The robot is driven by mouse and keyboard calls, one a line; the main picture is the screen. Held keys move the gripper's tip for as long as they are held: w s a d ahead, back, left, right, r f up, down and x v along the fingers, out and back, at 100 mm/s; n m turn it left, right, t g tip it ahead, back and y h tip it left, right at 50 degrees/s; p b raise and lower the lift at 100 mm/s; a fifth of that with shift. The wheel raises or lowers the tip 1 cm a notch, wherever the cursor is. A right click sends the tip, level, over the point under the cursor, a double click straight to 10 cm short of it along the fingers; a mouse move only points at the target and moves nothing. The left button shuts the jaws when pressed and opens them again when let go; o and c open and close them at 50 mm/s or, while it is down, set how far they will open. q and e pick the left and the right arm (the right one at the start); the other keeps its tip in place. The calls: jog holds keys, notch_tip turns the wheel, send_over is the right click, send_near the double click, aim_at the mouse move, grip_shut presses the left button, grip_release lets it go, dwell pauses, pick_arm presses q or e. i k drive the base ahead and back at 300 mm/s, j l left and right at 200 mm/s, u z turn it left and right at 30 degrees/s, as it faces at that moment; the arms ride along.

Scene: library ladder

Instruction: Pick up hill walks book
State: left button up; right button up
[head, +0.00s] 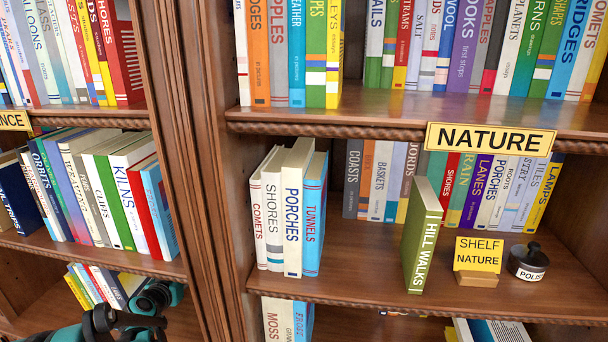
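The Hill Walks book (424,240) has a green spine with white lettering and an olive-green cover. It stands upright by itself on the shelf under the NATURE sign, its spine near the front edge. Free space is on its left, and a row of books is behind it. Black and teal parts of my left arm show at the bottom left, with what looks like my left gripper (125,322) low in front of the left bookcase, far from the book. Its fingers cannot be made out clearly. My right gripper is not in view.
Left of the book stands a group including Porches (292,220) and Tunnels (312,215). To its right are a yellow shelf card (478,255) on a wooden block and a dark polish jar (528,262). The NATURE sign (490,139) hangs above. A wooden upright (190,150) divides the bookcases.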

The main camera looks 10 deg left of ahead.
aim_at(424, 214)
jog(key=k+l, duration=0.15)
jog(key=k, duration=0.85)
